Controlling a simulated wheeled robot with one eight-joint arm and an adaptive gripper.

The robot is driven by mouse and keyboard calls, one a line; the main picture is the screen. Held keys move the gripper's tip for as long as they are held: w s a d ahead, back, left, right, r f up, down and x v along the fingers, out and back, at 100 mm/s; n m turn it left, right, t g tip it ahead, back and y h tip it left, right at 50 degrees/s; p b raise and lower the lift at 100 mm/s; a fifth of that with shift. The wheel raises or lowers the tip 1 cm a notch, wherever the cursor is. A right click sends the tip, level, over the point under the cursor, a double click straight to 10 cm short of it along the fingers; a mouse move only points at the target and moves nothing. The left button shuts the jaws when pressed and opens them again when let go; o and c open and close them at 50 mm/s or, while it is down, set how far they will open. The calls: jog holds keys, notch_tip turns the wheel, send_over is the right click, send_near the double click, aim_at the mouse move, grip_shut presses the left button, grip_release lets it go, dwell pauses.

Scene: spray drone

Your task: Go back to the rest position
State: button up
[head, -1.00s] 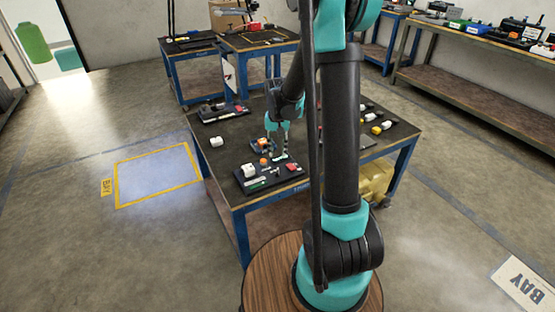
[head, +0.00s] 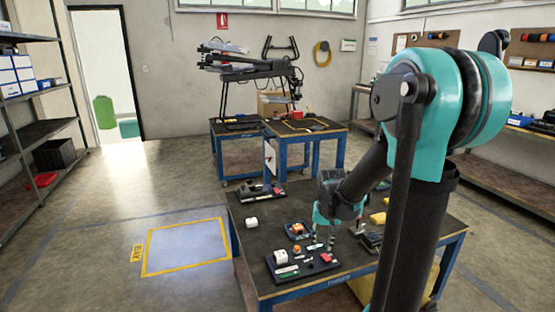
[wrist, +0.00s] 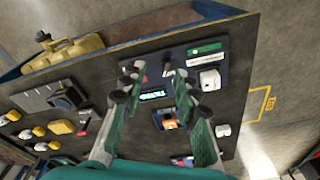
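My gripper (head: 324,240) hangs over the work table (head: 250,243), just behind a dark tray (head: 318,268) at its front. In the wrist view my gripper (wrist: 154,92) has its two fingers spread apart, and I see nothing held between them.
The tray carries a white block (head: 281,257) and a red piece (head: 326,258). An orange part (head: 297,229) and a white cube (head: 251,223) are near. A drone (head: 250,65) stands over the rear tables. Floor at left is clear.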

jog(key=s+d+f+n+t, duration=0.1)
jog(key=s+d+n+t, duration=0.1)
jog(key=s, duration=1.2)
jog(key=shift+s+d+f+t, duration=0.15)
jog(key=shift+s+f+t, duration=0.15)
jog(key=shift+s+t, duration=0.1)
dwell(0.6)
notch_tip(320, 180, up, 4)
jog(key=m+g, duration=0.3)
jog(key=g, duration=0.1)
send_over(311, 260)
notch_tip(311, 260, down, 17)
jog(key=shift+r, duration=0.1)
jog(key=shift+c, duration=0.2)
grip_shut()
